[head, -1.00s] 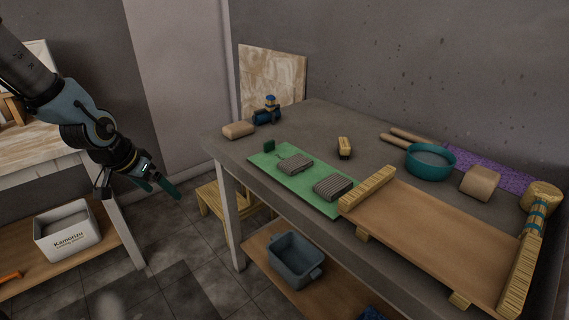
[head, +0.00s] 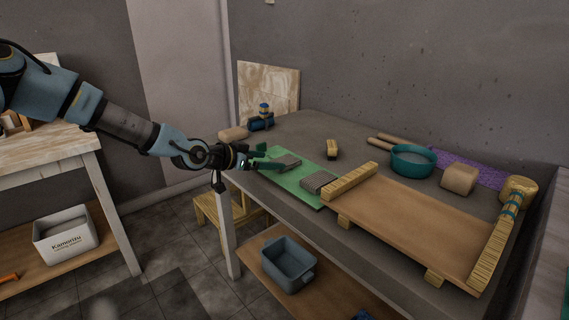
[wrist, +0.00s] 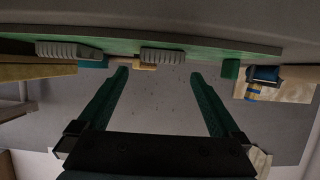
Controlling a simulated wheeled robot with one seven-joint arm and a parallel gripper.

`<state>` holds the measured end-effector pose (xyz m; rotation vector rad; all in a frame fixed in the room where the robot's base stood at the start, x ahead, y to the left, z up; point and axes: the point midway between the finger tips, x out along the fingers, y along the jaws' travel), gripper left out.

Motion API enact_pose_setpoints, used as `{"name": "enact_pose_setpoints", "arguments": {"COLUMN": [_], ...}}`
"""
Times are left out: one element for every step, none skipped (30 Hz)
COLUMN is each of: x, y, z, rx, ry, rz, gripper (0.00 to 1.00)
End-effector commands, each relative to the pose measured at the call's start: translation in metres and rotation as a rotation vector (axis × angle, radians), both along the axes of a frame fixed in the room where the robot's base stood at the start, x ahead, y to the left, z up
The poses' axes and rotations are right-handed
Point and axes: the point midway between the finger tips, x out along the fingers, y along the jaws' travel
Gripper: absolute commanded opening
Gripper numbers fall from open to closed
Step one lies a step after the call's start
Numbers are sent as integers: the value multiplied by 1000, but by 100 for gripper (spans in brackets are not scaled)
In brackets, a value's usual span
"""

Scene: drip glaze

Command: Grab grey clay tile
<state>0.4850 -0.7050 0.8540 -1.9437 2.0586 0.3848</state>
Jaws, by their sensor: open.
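Two grey ribbed clay tiles lie on a green mat (head: 300,191) on the grey table. The left tile (head: 288,161) is nearest my gripper; the other tile (head: 318,181) lies to its right, by the wooden board. My gripper (head: 268,157) is open and empty at the mat's left end, just left of the left tile. In the wrist view, which is upside down, the left tile (wrist: 162,56) sits ahead of and between the open green fingers (wrist: 160,76). The other tile (wrist: 68,51) is off to the left there. No contact shows.
A small green block (wrist: 230,69) stands on the mat beside the left tile. A blue tool (head: 262,120), a tan block (head: 233,133) and a brush (head: 332,149) are nearby. The wooden board (head: 415,220) and teal bowl (head: 412,160) are at right.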

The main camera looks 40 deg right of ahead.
Motion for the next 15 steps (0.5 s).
{"name": "enact_pose_setpoints", "arguments": {"x": [-1, -1, -1, -1, -2, -1, -2, -2, -1, -2, -2, -2, -2, -2, -2], "y": [-4, -7, -12, -16, -20, -26, -30, -34, -38, -41, -43, -45, -46, -47, -47], "z": [-1, -2, -3, -5, -7, -10, -12, -14, -16, -17, -18, -20, -20, -21, -21], "rx": [0, 0, 0, 0, 0, 0, 1, 1, 0, 0, 0, 0, 1, 1, 1], "ry": [1, 2, 2, 3, 3, 3, 3, 3, 1, 1, 1, 1, 1, 1, 1], "rz": [-1, -1, -1, -1, -2, -1, -1, -1, -1, -1, -1, -1, -1, 0, 0], "gripper": [100, 100, 100, 100, 100, 100, 100, 100, 100, 100, 100, 100, 100, 100, 100]}}
